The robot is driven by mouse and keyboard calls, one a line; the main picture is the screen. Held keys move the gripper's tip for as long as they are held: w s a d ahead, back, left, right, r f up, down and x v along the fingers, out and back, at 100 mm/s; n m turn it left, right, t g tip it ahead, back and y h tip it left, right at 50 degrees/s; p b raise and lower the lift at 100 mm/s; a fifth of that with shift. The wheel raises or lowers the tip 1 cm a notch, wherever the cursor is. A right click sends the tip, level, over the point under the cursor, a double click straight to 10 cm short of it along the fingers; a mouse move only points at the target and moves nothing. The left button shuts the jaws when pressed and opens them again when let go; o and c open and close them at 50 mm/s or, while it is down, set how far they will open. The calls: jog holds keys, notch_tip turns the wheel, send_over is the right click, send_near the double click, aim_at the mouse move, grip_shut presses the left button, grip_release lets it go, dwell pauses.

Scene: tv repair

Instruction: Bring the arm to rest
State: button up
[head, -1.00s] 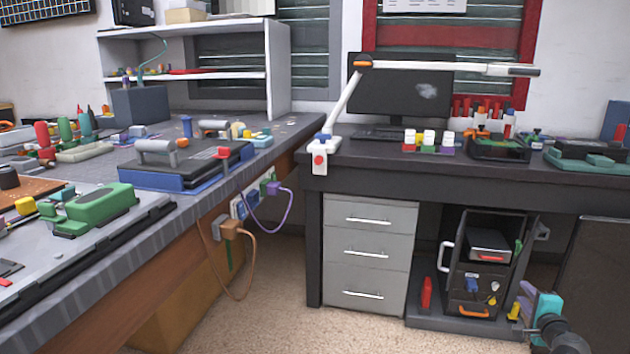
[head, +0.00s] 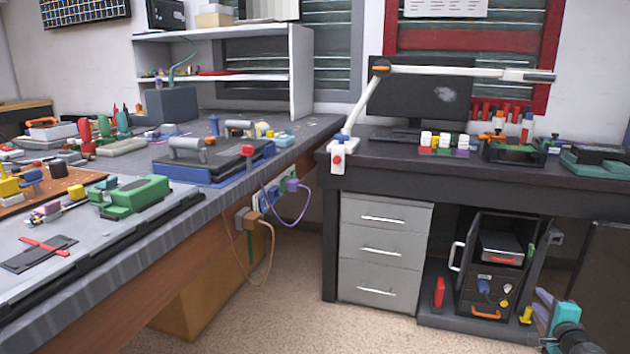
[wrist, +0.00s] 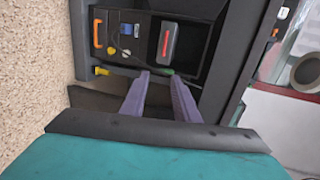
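My gripper (head: 546,296) shows at the lower right of the head view, with purple-grey fingers, a teal body and a dark wrist joint. It is in front of the dark bench, near the open black cabinet (head: 470,282). In the wrist view my gripper (wrist: 159,75) has its two purple fingers apart, with nothing between them. The fingers point towards the open black cabinet, which also shows there (wrist: 188,42). The rest of my arm is mostly out of view.
A grey drawer unit (head: 384,252) stands under the dark bench (head: 350,181). A workbench (head: 215,188) with tools and several devices runs along the left. A red object (head: 438,292) stands beside the cabinet. The speckled floor (head: 290,325) between the benches is clear.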

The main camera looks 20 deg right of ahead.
jog(key=w+a+n+y+p, duration=0.5)
jog(key=w+a+p, duration=0.8)
jog(key=w+a, duration=0.8)
jog(key=a+f+n+g+y+p, duration=0.15)
jog(key=a+p, duration=0.25)
jog(key=a, duration=0.5)
jog(key=w+a+f+n+g+y+p, duration=0.1)
jog(key=a+n+y+p, duration=0.2)
jog(key=a, duration=0.7)
jog(key=a+f+n+g+y+p, duration=0.1)
jog(key=a+f+y+p, duration=0.15)
jog(key=a+p, duration=0.45)
jog(key=s+a+f+n+g+y+p, duration=0.15)
jog(key=s+a+n+g+p, duration=0.3)
jog(key=s+a, duration=0.55)
jog(key=s+a+f+n+g+y+p, duration=0.1)
jog(key=s+a+f+n+g+p, duration=0.3)
jog(key=a, duration=0.9)
jog(key=s+a+r+n+g+h+p, duration=0.1)
jog(key=s+g+p, duration=0.1)
jog(key=s, duration=0.5)
jog(key=s+r+n+g+h+p, duration=0.1)
jog(key=s+n+h+p, duration=0.15)
jog(key=s, duration=0.45)
jog(key=s+d+n+g+h, duration=0.2)
jog(key=s+d+g, duration=0.1)
jog(key=s+d, duration=0.3)
jog(key=shift+s+d, duration=0.25)
jog(key=shift+s, duration=0.55)
